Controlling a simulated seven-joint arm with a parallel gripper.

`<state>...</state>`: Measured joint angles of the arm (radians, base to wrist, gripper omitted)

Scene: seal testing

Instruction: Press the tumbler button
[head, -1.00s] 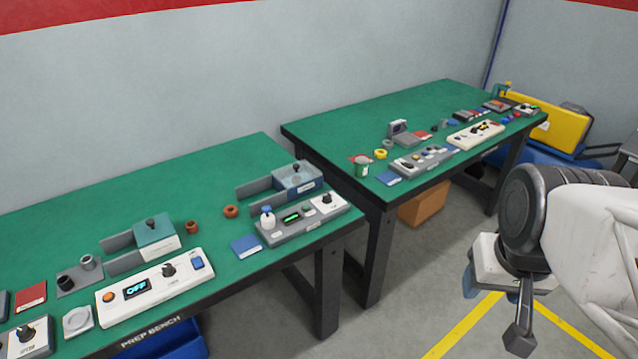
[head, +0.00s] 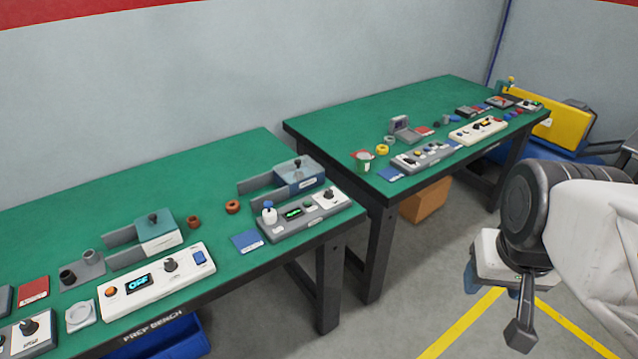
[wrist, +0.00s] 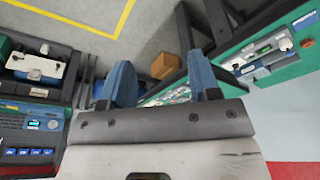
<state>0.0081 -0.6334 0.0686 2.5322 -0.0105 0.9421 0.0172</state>
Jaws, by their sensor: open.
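No part is readably marked as the tumbler button. On the near green bench, a white panel (head: 152,296) has an orange button (head: 111,292), a display reading OFF (head: 138,283), a black knob (head: 171,264) and a blue switch (head: 199,258). To its right a grey panel (head: 285,233) carries a green-lit display (head: 293,213), a blue-topped white part (head: 269,213) and a black knob (head: 328,195). My gripper (head: 495,305) hangs at the right over the floor, apart from both benches. Its two blue fingers stand apart and empty in the wrist view (wrist: 161,85).
A second green bench (head: 345,130) bears more panels, a grey one (head: 422,158) and a white one (head: 478,132). A cardboard box (head: 426,200) sits under it. A yellow case (head: 562,128) stands behind at right. Floor between the near bench and my gripper is clear.

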